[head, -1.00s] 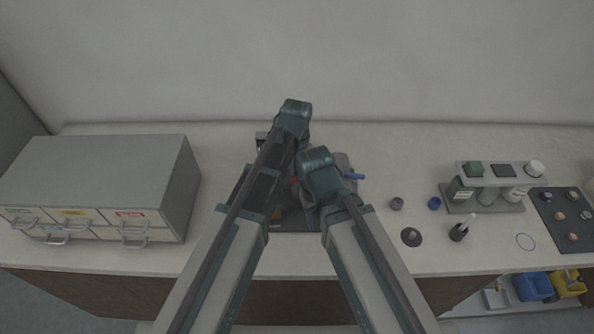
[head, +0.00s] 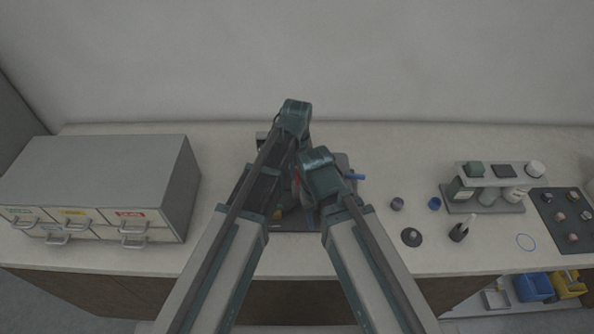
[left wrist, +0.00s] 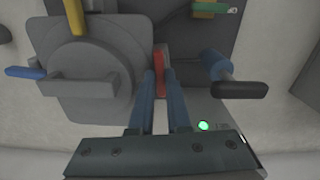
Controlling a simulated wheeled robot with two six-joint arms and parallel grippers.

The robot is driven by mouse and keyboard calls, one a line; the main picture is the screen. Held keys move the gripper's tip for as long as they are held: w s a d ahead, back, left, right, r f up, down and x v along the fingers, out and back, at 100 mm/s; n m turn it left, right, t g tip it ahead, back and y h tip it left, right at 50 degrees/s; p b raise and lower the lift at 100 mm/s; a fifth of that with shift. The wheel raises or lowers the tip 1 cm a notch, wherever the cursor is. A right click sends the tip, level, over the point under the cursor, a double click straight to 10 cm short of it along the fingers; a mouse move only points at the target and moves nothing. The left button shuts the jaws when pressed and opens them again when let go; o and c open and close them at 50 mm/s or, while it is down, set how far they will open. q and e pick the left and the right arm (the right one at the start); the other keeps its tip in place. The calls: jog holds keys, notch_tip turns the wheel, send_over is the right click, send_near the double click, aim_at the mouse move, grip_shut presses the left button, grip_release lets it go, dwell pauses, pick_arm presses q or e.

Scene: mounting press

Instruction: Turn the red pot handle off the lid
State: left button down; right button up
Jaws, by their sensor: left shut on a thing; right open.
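The red pot handle (left wrist: 158,68) stands at the right edge of the round grey lid (left wrist: 88,78) in the left wrist view. My left gripper (left wrist: 160,82) is shut on it, with a blue finger on each side. A bit of red also shows between my arms in the head view (head: 296,178). A yellow handle (left wrist: 75,16) is at the top of the lid and a blue handle (left wrist: 25,72) at its left. My right gripper (head: 309,200) is open, close beside the left one; its fingers are mostly hidden under its wrist.
A black-gripped lever on a blue hub (left wrist: 240,88) is right of my left fingers. A grey drawer cabinet (head: 105,175) stands at the left. A bottle rack (head: 485,190) and small loose parts are at the right. The counter's back strip is clear.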

aim_at(297, 174)
dwell(0.5)
pick_arm(q)
jog(key=c, duration=0.9)
grip_release()
notch_tip(297, 174, up, 14)
jog(key=p, duration=1.3)
jog(key=shift+f+p, duration=0.1)
jog(key=shift+p, duration=0.3)
